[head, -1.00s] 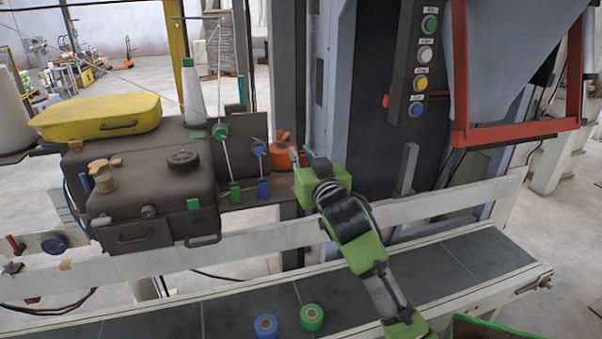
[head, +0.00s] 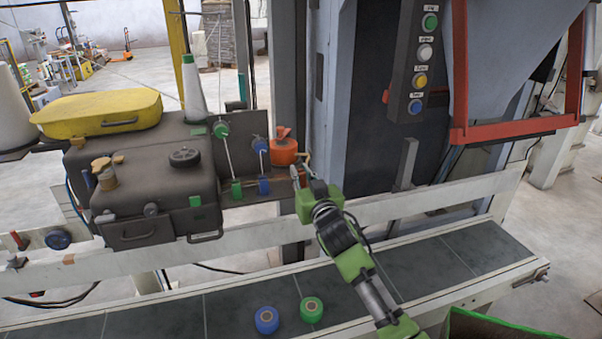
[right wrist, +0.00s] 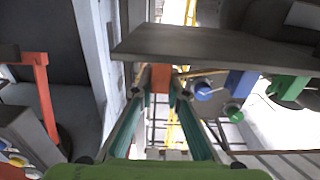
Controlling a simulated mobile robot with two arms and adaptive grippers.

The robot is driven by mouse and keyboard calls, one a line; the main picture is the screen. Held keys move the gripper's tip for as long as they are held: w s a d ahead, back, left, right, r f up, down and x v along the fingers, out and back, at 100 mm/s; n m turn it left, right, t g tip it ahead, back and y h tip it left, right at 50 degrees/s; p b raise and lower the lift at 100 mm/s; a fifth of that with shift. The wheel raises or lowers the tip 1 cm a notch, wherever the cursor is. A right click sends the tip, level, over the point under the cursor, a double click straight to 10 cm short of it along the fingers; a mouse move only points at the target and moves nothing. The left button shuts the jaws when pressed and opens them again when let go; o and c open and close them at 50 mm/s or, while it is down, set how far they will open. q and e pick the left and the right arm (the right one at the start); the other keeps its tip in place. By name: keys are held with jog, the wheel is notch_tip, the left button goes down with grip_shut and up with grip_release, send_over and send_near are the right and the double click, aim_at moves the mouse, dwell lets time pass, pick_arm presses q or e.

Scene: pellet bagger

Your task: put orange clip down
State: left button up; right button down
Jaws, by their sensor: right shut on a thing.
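My right gripper (head: 301,169) is at the right end of the dark bracket plate (head: 240,193), beside the orange round thing. In the right wrist view, its two fingers close on the orange clip (right wrist: 160,78), which sits between the fingertips (right wrist: 158,92) right by the plate edge (right wrist: 210,50). I cannot tell whether the clip touches the plate. A blue clip (head: 263,186) and a green clip (head: 236,190) sit along the plate's front edge. My left gripper is not in view.
The machine's grey column (head: 330,100) rises behind. A white rail (head: 410,205) runs below. Blue (head: 267,320) and green (head: 312,309) rolls lie on the dark conveyor (head: 215,312).

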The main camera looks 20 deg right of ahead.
jog(key=c, duration=2)
grip_release()
jog(key=shift+f, duration=0.15)
jog(key=shift+r, duration=0.25)
jog(key=shift+s+f, duration=0.1)
jog(key=shift+s, duration=0.1)
jog(key=s+b, duration=0.1)
jog(key=s, duration=0.4)
jog(key=s+b, duration=0.1)
jog(key=s, duration=0.5)
jog(key=shift+s+d, duration=0.2)
jog(key=shift+s, duration=0.1)
